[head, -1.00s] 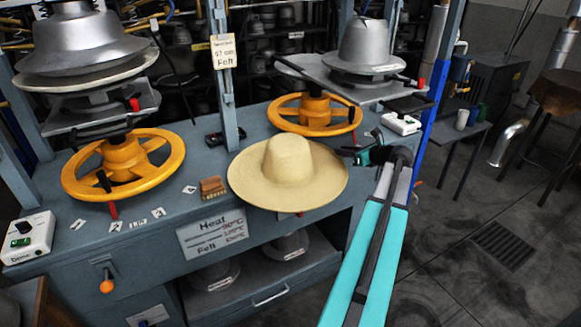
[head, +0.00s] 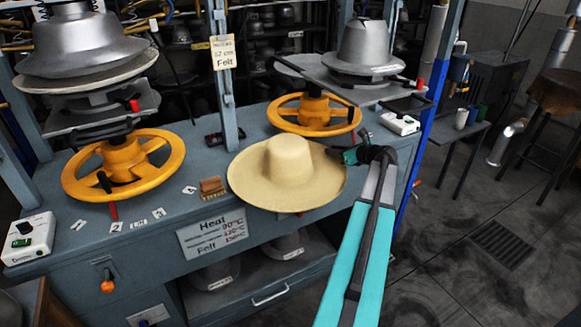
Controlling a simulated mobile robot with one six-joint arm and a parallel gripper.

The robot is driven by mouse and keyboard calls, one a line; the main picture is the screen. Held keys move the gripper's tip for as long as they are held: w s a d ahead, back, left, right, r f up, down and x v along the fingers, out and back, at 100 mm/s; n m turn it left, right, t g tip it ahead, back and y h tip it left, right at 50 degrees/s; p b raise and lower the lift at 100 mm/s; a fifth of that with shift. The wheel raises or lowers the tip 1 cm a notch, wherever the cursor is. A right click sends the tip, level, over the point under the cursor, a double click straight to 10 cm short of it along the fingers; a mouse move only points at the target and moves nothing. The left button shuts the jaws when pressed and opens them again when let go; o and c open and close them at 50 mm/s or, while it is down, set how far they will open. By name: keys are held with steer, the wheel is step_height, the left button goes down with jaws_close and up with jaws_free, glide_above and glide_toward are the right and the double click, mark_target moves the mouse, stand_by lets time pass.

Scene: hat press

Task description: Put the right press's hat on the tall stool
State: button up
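The cream wide-brimmed hat (head: 287,175) is out in front of the right press (head: 365,50), with its crown up. Its brim reaches past the front edge of the bench. My gripper (head: 336,153) is at the brim's right back edge and appears shut on it; the fingertips are small and partly hidden. The right press has a grey metal crown form and a yellow handwheel (head: 313,116) below it; no hat shows in it. The tall stool (head: 556,92), with a brown round top and dark legs, stands at the far right, partly cut off by the picture's edge.
The left press (head: 85,45) holds another pale brim. A white control box (head: 400,124) sits at the bench's right end, beside a blue post. A low side table (head: 462,132) with cups stands between bench and stool. Open floor (head: 470,270) lies at the lower right.

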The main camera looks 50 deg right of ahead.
stand_by(0.4)
jaws_close()
steer(key=shift+r, duration=0.2)
